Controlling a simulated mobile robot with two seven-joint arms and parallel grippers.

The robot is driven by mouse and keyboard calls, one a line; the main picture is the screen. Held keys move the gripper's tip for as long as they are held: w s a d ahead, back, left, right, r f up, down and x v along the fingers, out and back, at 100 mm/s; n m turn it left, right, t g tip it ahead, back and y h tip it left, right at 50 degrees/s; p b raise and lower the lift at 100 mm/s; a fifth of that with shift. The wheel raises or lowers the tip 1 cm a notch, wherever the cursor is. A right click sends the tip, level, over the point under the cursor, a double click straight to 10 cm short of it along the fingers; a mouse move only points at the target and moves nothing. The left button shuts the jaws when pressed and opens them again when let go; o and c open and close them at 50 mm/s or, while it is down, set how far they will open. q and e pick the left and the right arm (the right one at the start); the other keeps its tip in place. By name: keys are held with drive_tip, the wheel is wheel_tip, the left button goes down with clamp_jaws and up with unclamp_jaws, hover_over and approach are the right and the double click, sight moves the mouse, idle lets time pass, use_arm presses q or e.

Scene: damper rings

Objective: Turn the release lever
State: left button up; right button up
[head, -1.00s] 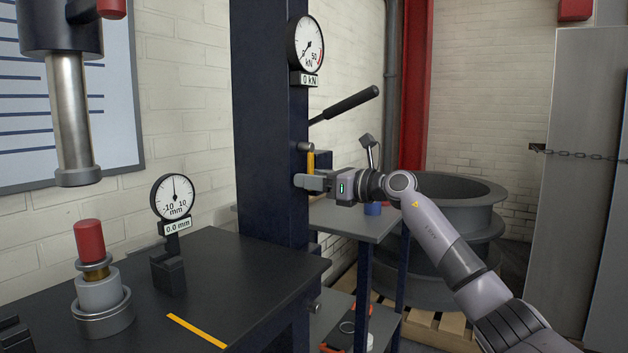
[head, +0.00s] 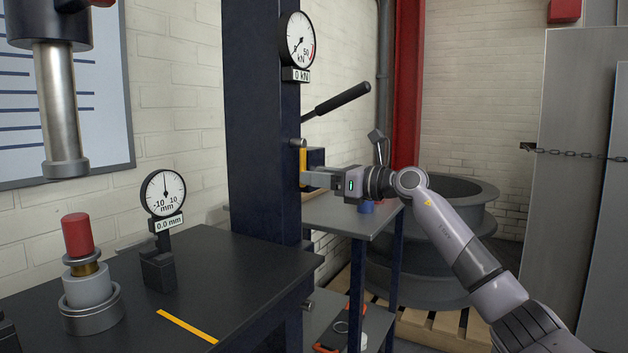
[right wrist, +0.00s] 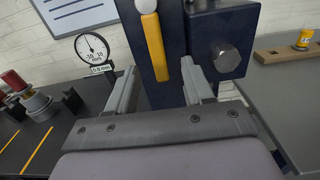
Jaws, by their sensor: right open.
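The release lever, a yellow bar (head: 303,161) on a pale round pivot, hangs down at the right side of the dark blue press column. In the right wrist view the yellow lever (right wrist: 155,48) points down, slightly tilted, with its lower end showing between the finger tips, closer to the right-hand finger. My right gripper (head: 306,179) is at the lever's lower end, with its fingers toward the column. It is open in the right wrist view (right wrist: 146,70), one finger on each side, and I see no grip on the lever. My left gripper is not in view.
The press column (head: 262,130) carries a kN gauge (head: 299,40). A black-handled pump lever (head: 343,99) sticks out above my right gripper. A dark block with a bolt (right wrist: 228,58) sits right beside the yellow lever. A grey side table (head: 350,217) stands below my forearm.

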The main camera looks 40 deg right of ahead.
drive_tip(key=b+v, duration=0.2)
drive_tip(key=v, duration=0.3)
drive_tip(key=shift+s+f+b, duration=0.1)
drive_tip(key=shift+s+b, duration=0.05)
drive_tip(key=shift+b, duration=0.2)
